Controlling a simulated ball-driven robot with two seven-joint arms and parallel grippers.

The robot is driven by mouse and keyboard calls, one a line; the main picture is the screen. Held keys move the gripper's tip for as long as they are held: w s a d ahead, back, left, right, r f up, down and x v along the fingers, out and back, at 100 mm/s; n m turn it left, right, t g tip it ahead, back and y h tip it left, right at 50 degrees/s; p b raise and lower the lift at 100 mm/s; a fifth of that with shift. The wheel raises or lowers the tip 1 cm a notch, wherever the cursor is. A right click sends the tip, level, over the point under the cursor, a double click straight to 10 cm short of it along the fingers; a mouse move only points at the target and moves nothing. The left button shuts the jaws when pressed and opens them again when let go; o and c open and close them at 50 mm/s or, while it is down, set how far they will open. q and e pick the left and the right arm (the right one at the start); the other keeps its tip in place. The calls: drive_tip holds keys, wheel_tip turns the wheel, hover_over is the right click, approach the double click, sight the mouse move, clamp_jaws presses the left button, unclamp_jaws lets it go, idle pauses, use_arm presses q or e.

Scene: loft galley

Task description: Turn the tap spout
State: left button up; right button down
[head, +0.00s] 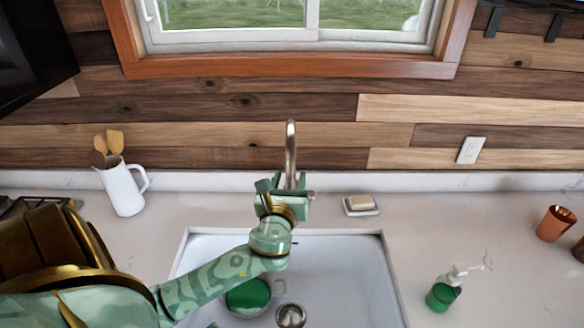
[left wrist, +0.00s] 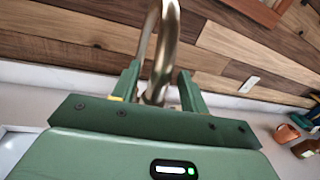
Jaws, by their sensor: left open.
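The tap spout (head: 291,150) is a curved brushed-metal neck rising behind the sink, in front of the wood wall. In the left wrist view the spout (left wrist: 165,50) stands between the two green fingers. My left gripper (head: 284,183) is open at the tap, with a finger on either side of the spout. In the left wrist view, the left gripper (left wrist: 158,88) shows a gap beside the metal on the right; contact on the left side is unclear. The tap's base is hidden behind my gripper. My right gripper is not in view.
The white sink (head: 345,270) holds a green round item (head: 248,295) and a drain (head: 291,316). A soap dish (head: 360,212) sits right of the tap. A green soap bottle (head: 442,296), copper cup (head: 555,223) and white jug (head: 123,188) stand on the counter.

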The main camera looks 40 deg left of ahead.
use_arm(q)
drive_tip(key=shift+x, duration=1.9)
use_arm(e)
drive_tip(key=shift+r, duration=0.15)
use_arm(q)
clamp_jaws()
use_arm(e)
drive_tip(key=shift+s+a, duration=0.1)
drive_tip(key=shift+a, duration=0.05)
use_arm(q)
drive_tip(key=shift+s+a, duration=0.1)
